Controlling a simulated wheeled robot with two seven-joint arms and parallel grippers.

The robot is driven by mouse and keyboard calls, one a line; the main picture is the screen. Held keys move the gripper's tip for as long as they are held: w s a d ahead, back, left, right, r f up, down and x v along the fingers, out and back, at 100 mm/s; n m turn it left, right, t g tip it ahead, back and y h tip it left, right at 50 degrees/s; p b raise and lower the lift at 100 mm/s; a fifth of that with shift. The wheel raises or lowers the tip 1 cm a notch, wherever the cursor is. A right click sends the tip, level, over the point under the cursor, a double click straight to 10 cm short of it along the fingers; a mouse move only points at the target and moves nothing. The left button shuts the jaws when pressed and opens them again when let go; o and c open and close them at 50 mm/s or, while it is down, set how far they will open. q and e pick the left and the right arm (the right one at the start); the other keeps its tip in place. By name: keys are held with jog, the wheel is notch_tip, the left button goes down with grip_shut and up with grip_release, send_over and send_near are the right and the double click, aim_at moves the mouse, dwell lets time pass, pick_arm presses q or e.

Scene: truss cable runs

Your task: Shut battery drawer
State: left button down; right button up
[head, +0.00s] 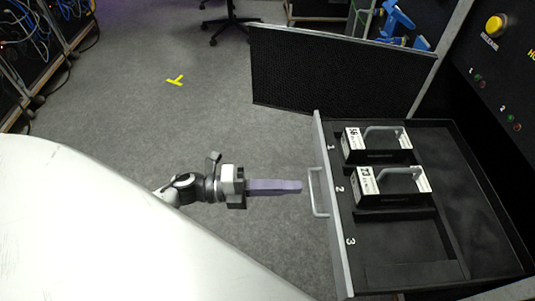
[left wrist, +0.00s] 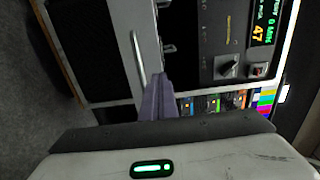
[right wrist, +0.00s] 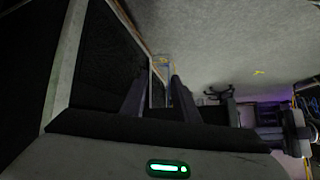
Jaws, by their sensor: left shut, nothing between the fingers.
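The battery drawer (head: 395,245) stands pulled out at the right of the head view. Its pale front panel (head: 333,225) carries a bar handle (head: 316,192). Two black-and-white batteries (head: 376,146) (head: 393,187) sit in the slots marked 1 and 2; slot 3 holds no battery. My left gripper (head: 299,187) is shut and empty, its purple fingers pointing at the handle with a small gap in the head view. In the left wrist view the shut fingers (left wrist: 158,80) appear beside the handle (left wrist: 138,58). My right gripper (right wrist: 155,84) is open, outside the head view.
A dark mesh door (head: 335,75) stands open behind the drawer. A control panel with a yellow button (head: 494,26) is at the right. Racks with cables (head: 30,50) stand at the far left. The grey floor (head: 200,115) left of the drawer is clear apart from a yellow mark (head: 175,80).

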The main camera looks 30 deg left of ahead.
aim_at(328, 186)
pick_arm(q)
jog(key=x, duration=0.6)
jog(key=shift+w, duration=0.1)
